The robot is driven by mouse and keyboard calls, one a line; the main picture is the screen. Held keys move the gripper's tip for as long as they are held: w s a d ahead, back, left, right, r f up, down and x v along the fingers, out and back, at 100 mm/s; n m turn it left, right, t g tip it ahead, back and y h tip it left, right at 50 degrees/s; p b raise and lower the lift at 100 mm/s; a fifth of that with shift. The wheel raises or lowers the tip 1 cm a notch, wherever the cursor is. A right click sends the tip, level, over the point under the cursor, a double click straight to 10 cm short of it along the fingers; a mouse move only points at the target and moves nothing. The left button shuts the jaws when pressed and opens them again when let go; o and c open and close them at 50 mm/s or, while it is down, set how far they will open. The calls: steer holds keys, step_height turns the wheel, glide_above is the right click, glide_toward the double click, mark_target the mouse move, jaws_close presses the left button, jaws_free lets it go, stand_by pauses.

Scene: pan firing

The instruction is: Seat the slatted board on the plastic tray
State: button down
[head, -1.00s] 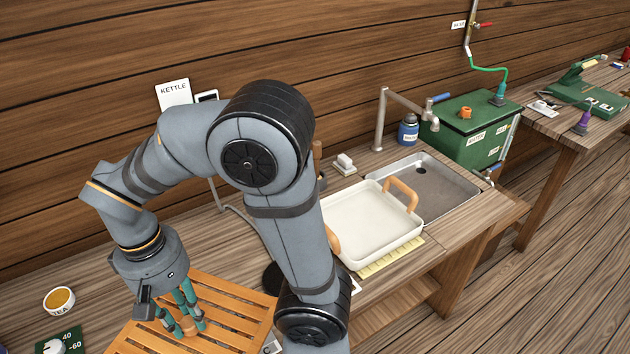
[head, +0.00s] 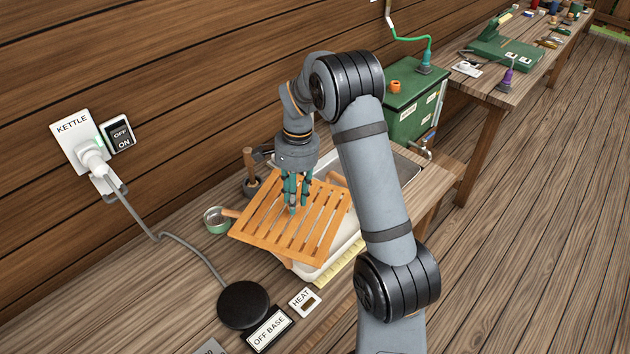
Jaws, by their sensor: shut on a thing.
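The slatted board (head: 266,241) is an orange wooden grid in the head view, held above the bench and partly over the tray. My gripper (head: 293,205) is shut on the slatted board near its far middle, with its green fingers among the slats. The plastic tray (head: 352,228) is cream-white and lies beneath and to the right of the board. The board and my arm hide most of the tray. The board looks slightly tilted and its left part reaches past the tray. Whether it touches the tray rim cannot be told.
A small green-rimmed strainer or cup (head: 217,221) stands left of the board. A black kettle base (head: 243,305) with a grey cord lies in front, near HEAT (head: 304,300) and OFF BASE (head: 269,330) cards. A green box (head: 412,105) stands behind. The wall bounds the far side.

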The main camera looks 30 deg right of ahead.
mark_target(311, 194)
steer(key=w+d+f+m, duration=0.1)
steer(key=d, duration=0.1)
steer(key=w+d+f+m, duration=0.1)
steer(key=d+m, duration=0.1)
steer(key=w+d+f+m+p, duration=0.1)
steer(key=d, duration=0.1)
steer(key=shift+w+d+f+m+t, duration=0.1)
steer(key=shift+w+f+m+t, duration=0.05)
steer(key=shift+w+m+t, duration=0.2)
steer(key=shift+f+b, duration=0.1)
steer(key=shift+b, duration=0.3)
steer(key=shift+f+b, duration=1.8)
steer(key=shift+f, duration=0.1)
steer(key=shift+f+b, duration=0.8)
steer(key=shift+f+b, duration=0.3)
steer(key=shift+f, duration=0.05)
steer(key=shift+f+b, duration=0.85)
steer(key=shift+f, duration=0.1)
steer(key=c, duration=1.4)
jaws_free()
steer(key=shift+o, duration=0.2)
